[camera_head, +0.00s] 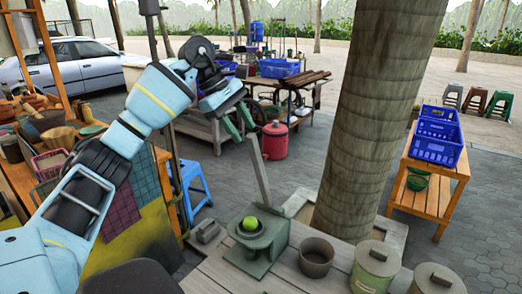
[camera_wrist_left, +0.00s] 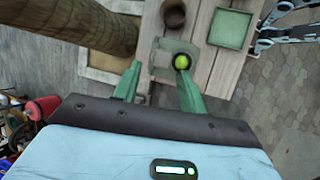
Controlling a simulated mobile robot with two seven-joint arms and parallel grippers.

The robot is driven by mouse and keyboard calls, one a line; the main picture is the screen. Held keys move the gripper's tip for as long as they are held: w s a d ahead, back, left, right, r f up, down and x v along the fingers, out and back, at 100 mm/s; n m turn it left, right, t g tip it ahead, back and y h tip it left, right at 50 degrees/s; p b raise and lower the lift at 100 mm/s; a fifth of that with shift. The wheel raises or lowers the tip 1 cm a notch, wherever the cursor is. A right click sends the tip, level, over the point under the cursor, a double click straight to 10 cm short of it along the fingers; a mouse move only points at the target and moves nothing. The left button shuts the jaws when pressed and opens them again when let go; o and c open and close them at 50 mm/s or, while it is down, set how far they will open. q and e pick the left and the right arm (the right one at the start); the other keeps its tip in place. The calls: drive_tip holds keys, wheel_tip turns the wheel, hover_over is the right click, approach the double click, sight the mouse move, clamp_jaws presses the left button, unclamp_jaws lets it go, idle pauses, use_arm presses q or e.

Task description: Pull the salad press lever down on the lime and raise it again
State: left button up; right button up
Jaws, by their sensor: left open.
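The grey-green salad press (camera_head: 262,247) stands on the plank table, its long flat lever (camera_head: 260,168) raised and tilted to the upper left. The green lime (camera_head: 250,223) sits in the press's round cup. My left gripper (camera_head: 241,121) is open near the lever's upper end. In the left wrist view, the left gripper's green fingers (camera_wrist_left: 158,88) are apart. The lime (camera_wrist_left: 182,62) and press (camera_wrist_left: 160,50) show beyond them. I cannot tell whether the fingers touch the lever. Part of my right arm's gripper (camera_wrist_left: 283,27) seems to show there; its jaw state is unclear.
A brown bowl (camera_head: 316,257) and lidded pots (camera_head: 376,265) stand right of the press. A thick trunk (camera_head: 375,120) rises behind the table. In the left wrist view, a green square tray (camera_wrist_left: 231,28) lies near the press.

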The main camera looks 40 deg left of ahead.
sight(259, 155)
use_arm(q)
drive_tip(key=shift+x, duration=3.9)
clamp_jaws()
